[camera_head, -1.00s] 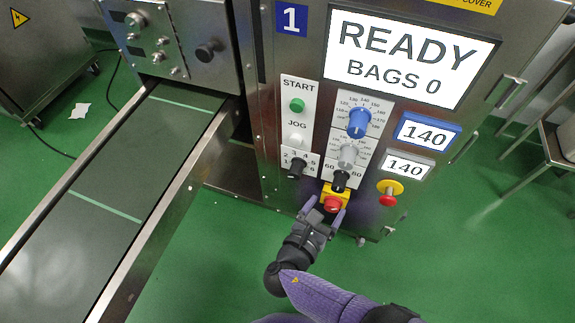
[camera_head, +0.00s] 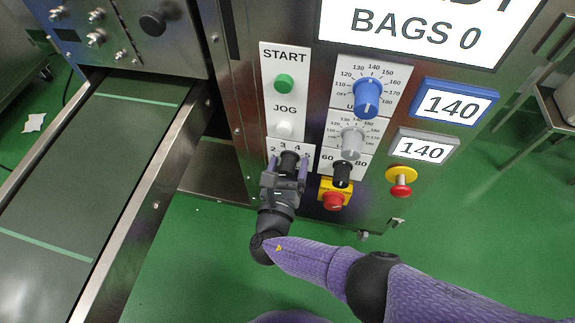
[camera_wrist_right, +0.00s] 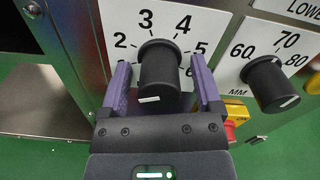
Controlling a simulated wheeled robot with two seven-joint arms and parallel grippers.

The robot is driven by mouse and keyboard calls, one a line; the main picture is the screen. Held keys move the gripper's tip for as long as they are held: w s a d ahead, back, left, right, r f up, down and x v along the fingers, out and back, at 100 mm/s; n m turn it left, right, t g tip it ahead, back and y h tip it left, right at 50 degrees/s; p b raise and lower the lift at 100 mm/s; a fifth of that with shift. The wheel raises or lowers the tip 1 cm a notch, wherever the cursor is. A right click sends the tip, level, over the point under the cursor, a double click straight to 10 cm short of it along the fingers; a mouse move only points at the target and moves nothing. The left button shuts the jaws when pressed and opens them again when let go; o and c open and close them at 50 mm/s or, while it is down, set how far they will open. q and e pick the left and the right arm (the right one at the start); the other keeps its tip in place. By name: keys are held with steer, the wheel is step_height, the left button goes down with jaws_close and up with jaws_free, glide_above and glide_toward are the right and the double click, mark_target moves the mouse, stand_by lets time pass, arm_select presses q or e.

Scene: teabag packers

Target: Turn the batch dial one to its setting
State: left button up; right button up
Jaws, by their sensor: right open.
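The batch dial is a black knob (camera_wrist_right: 159,68) on a white plate with numbers from 2 to 6 showing around it. In the head view the dial (camera_head: 289,160) is on the lower left of the control panel, partly hidden by my gripper. My right gripper (camera_head: 287,174) is open, with its fingers on either side of the dial. In the right wrist view the purple fingers of my right gripper (camera_wrist_right: 160,88) stand left and right of the knob, with a gap to each side. A white mark shows on the knob's near lower edge. My left gripper is not in view.
A second black knob (camera_wrist_right: 271,84) with 60, 70, 80 marks is to the right. A red button on a yellow base (camera_head: 333,199) is below it. Green start (camera_head: 284,84) and white jog (camera_head: 284,128) buttons are above the dial. A conveyor (camera_head: 95,175) is at left.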

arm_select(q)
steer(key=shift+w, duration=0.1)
arm_select(e)
steer(key=shift+c, duration=0.3)
jaws_close()
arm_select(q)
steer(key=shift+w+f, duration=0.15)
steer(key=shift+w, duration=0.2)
